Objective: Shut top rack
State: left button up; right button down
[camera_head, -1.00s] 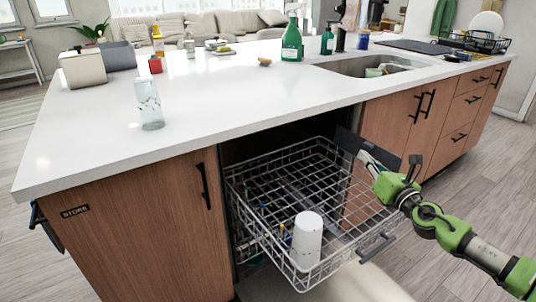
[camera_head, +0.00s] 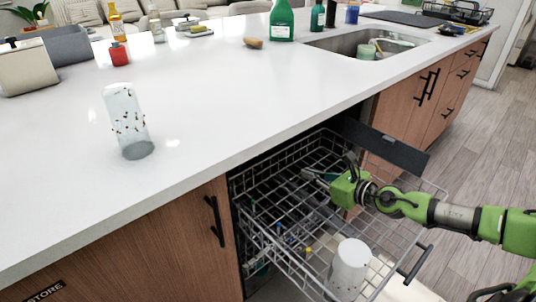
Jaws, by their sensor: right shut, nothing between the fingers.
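The top rack (camera_head: 292,262) is a grey wire basket pulled out from under the counter, with a dark handle (camera_head: 416,264) at its front. A white cup (camera_head: 349,268) stands in its front part. My right gripper (camera_head: 308,174) is shut and empty, over the rack's inner right part, pointing left. I cannot tell whether it touches the wires. My left gripper is not in view.
The white countertop (camera_head: 210,110) overhangs the rack's back end. A clear glass (camera_head: 127,122) stands near the counter's edge. A dark panel (camera_head: 385,146) sits beside the rack's right side. A wooden cabinet door (camera_head: 190,240) is on the left. The floor on the right is clear.

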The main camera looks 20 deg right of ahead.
jog(key=p, duration=0.2)
send_near(272, 158)
jog(key=x, duration=0.5)
jog(key=shift+w+a+f, duration=0.15)
jog(key=shift+w+f, duration=0.05)
jog(key=shift+w, duration=0.1)
jog(key=shift+w+a, duration=0.15)
jog(key=shift+w, duration=0.3)
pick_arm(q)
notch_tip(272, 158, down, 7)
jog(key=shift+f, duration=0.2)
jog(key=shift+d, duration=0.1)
